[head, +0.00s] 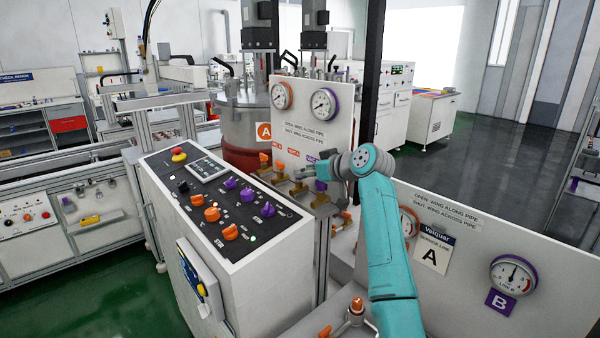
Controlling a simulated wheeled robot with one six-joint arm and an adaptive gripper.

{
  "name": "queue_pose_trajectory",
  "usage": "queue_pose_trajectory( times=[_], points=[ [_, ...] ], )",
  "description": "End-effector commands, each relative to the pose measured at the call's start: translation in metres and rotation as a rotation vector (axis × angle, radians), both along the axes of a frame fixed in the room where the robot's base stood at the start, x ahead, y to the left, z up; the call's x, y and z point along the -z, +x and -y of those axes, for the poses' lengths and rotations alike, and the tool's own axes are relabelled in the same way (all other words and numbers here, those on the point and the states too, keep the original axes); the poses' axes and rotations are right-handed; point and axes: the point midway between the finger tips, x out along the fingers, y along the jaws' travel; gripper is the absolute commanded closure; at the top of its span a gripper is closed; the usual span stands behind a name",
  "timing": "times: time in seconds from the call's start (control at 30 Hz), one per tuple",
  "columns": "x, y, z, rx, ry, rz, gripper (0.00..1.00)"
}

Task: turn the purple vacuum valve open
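A white panel (318,122) at the centre carries an orange-rimmed gauge (281,96) and a purple-rimmed gauge (323,104). Its print says open is wing along pipe and shut is wing across pipe. Below it, orange-handled valves (279,166) stand on brass pipe fittings under small labels. A purple label (312,157) sits at the right of that row. My gripper (303,174) is in front of the row's right end, below the purple label. It is small and partly hidden by the arm.
A control console (215,203) with purple and orange knobs and a red stop button (178,154) stands close left of my arm. A second white panel (475,262) with gauges stands at right. Orange-handled valves (356,306) are at the bottom centre.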

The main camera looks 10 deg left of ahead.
Motion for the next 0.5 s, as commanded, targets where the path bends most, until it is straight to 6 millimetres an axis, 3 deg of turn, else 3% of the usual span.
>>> queue_pose_trajectory(
  times=[0.2, 0.5],
  points=[
    [0.010, 0.015, -0.019, -0.001, 0.000, -0.002, 0.64],
    [0.014, 0.021, -0.026, 0.001, -0.001, 0.001, 0.64]
  ],
)
